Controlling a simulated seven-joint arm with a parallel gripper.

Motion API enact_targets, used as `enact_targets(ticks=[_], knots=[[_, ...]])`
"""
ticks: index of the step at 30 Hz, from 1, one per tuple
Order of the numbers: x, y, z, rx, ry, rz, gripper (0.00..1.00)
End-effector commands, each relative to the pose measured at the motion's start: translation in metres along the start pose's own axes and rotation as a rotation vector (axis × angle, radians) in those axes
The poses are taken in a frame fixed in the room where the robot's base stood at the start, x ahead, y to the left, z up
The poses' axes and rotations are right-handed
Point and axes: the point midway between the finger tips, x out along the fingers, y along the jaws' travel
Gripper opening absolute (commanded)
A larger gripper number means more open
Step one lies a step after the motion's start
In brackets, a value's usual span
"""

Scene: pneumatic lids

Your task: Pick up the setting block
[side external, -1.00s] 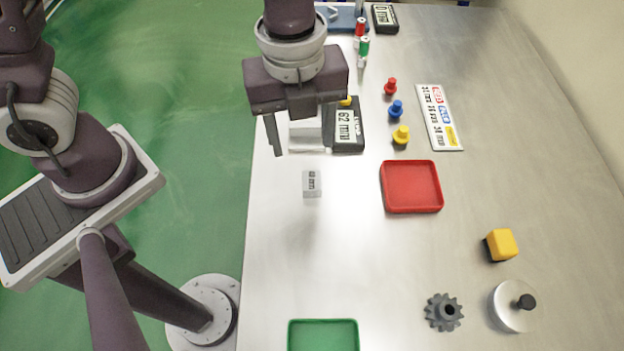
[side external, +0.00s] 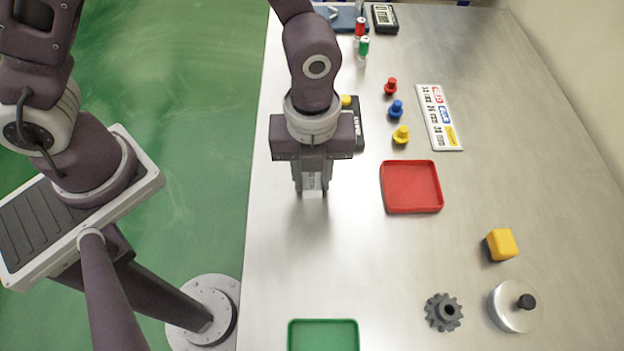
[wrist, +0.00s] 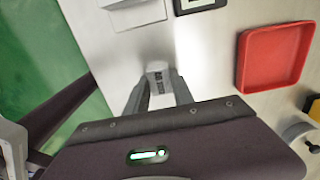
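The setting block is a small light grey block with a dark printed label, on the metal table. In the side view the setting block (side external: 312,184) shows just below my gripper (side external: 312,190), partly covered by it. My gripper points down with one finger on each side of the block. In the wrist view the setting block (wrist: 159,83) fills the space between the fingertips of my gripper (wrist: 158,78). The fingers look closed against its sides. No clear lift off the table shows.
A red tray (side external: 412,210) lies right of the block, a green tray (side external: 323,322) toward the front. Red, blue and yellow (side external: 401,134) pegs stand behind the red tray. The table between the two trays is clear.

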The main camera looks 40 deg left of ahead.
Motion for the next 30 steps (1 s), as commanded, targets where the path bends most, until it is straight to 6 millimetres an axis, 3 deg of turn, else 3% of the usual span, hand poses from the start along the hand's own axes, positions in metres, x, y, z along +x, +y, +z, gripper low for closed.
enact_targets(ticks=[3, 13, 25, 28, 30], knots=[[0.000, 0.000, 0.000, 0.000, 0.000, 0.000, 0.00], [-0.004, -0.001, 0.000, 0.000, 0.000, -0.002, 0.00], [-0.090, -0.001, 0.002, -0.002, -0.001, -0.005, 0.00], [-0.101, -0.003, 0.018, -0.005, 0.000, -0.004, 0.00], [-0.105, -0.005, 0.041, -0.009, -0.001, -0.002, 0.00]])
